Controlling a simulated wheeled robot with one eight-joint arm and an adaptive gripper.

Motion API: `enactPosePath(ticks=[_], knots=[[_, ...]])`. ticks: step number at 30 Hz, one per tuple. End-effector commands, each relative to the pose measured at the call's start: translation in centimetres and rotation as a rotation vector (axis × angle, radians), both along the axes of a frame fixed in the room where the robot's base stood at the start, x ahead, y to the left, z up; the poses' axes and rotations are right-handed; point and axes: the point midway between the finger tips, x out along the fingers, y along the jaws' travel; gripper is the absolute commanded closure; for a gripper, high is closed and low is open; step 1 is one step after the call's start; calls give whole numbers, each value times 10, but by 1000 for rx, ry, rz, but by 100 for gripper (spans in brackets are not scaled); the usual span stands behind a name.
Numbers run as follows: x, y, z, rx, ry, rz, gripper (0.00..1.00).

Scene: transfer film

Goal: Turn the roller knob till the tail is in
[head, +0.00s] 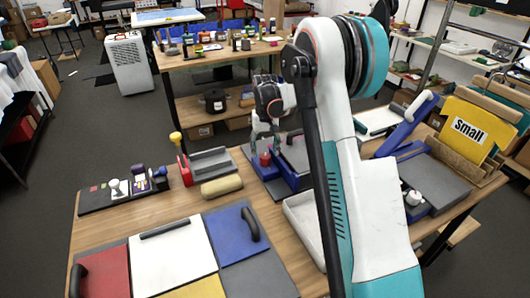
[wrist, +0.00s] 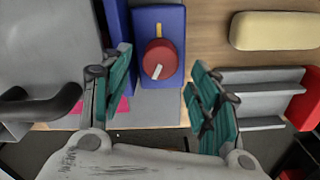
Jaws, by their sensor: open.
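The roller knob is a round red knob (wrist: 159,59) with a white pointer line, on a blue housing (wrist: 172,20) in the wrist view. The pointer slants toward the picture's bottom; a yellow mark lies on the housing above the knob. In the head view the knob (head: 265,160) sits below my gripper (head: 264,136). In the wrist view my gripper (wrist: 164,95) is open, its teal fingers apart to the left and right of the knob's line. A pink strip (wrist: 122,106) shows partly behind the left finger; I cannot tell whether it is the tail.
A cream roller (head: 221,186) and a grey stepped holder (head: 210,161) with a red end lie left of the device. A black handle (wrist: 40,102) is left of my gripper in the wrist view. Coloured panels (head: 172,252) cover the bench front; a yellow "small" bin (head: 471,128) stands right.

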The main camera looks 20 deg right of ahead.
Motion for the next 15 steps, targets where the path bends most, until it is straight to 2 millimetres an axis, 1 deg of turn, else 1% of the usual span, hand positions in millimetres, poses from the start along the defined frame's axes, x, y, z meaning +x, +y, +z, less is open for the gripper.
enactPosePath(ticks=[1,3,9,12,15], knots=[[0,0,10,0,0,0,44],[0,0,25,0,0,0,44],[0,0,65,0,0,0,44],[0,0,80,0,-1,0,44],[1,0,90,0,-1,0,44]])
